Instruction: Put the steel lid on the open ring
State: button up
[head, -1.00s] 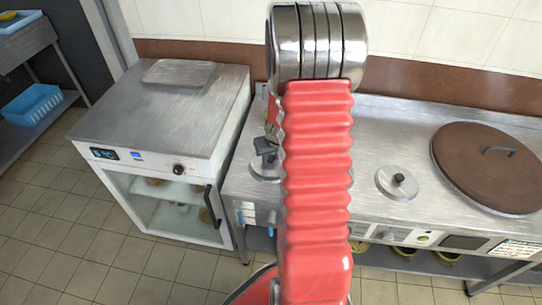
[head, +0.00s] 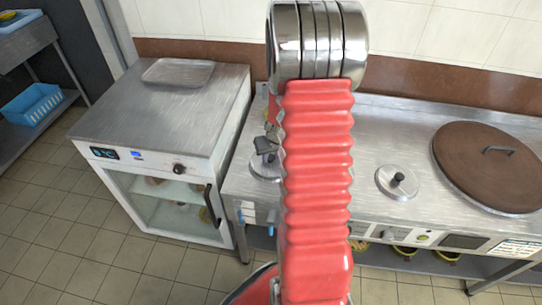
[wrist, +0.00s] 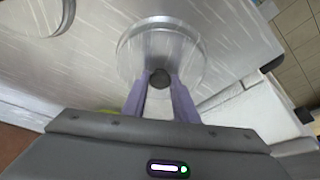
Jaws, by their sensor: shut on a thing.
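A round steel lid with a black knob fills the upper middle of the wrist view (wrist: 165,45). My gripper (wrist: 160,77) is shut on its knob, with one purple finger on each side. The lid's underside is hidden, so I cannot tell whether it touches anything below. In the head view my red arm hides most of my gripper. A steel disc (head: 262,172) shows beside the arm, partly covered, with a black part above it.
The steel counter (head: 375,125) runs along the tiled wall. A large brown lid (head: 485,170) with a handle covers its right part. A white cabinet (head: 165,110) with a steel top and a shallow tray (head: 178,72) stands to the left. A gap separates it from the counter.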

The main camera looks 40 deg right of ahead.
jog(key=shift+f, duration=0.5)
dwell(0.4)
jog(key=o, duration=0.8)
jog(key=shift+r, duration=0.1)
jog(key=shift+v, duration=5.4)
jog(key=shift+a, duration=0.1)
